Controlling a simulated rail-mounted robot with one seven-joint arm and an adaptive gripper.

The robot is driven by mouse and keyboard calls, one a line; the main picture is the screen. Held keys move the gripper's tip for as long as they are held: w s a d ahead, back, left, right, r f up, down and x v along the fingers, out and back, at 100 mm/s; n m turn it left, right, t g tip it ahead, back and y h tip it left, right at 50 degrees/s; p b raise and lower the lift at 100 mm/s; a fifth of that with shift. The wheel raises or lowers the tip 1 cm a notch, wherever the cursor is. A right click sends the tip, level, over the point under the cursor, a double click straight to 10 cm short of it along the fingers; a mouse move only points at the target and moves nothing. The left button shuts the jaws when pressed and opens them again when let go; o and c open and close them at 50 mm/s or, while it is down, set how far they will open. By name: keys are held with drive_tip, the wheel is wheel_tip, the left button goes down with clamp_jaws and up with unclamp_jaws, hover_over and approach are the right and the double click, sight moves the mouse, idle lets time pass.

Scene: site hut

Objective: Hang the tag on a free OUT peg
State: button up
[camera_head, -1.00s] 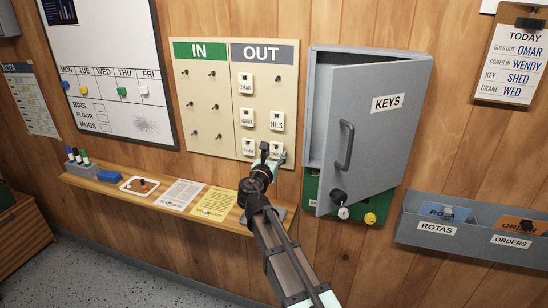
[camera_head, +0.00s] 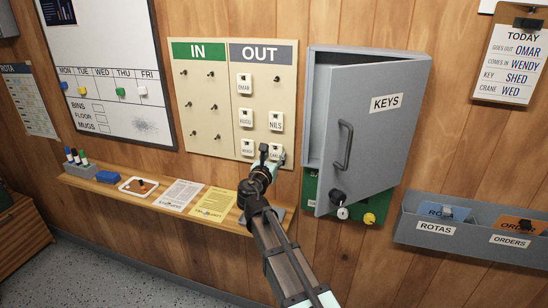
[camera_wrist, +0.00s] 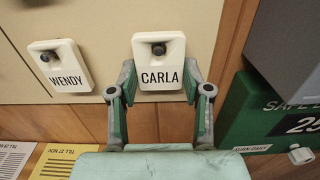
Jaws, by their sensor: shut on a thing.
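The white CARLA tag (camera_wrist: 161,75) is at the lower right of the OUT side (camera_head: 265,54) of the pegboard. A dark peg end shows at its hole, as on the WENDY tag (camera_wrist: 68,76) to its left. My gripper (camera_head: 271,153) is shut on the lower part of the CARLA tag, with one finger on each side in the wrist view (camera_wrist: 158,92). The OUT side also holds the OMAR tag (camera_head: 245,86), the NILS tag (camera_head: 276,122) and another tag (camera_head: 246,119). The upper right OUT peg (camera_head: 277,78) is bare.
The IN side (camera_head: 196,50) has several bare pegs. A grey KEYS cabinet (camera_head: 385,140) with its door ajar stands close right of the board. A shelf (camera_head: 110,186) with papers, a tray and pens runs below. Grey wall pockets (camera_head: 470,238) are at the right.

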drive_tip(key=o, duration=1)
drive_tip(key=shift+o, duration=0.2)
drive_tip(key=shift+s, duration=0.1)
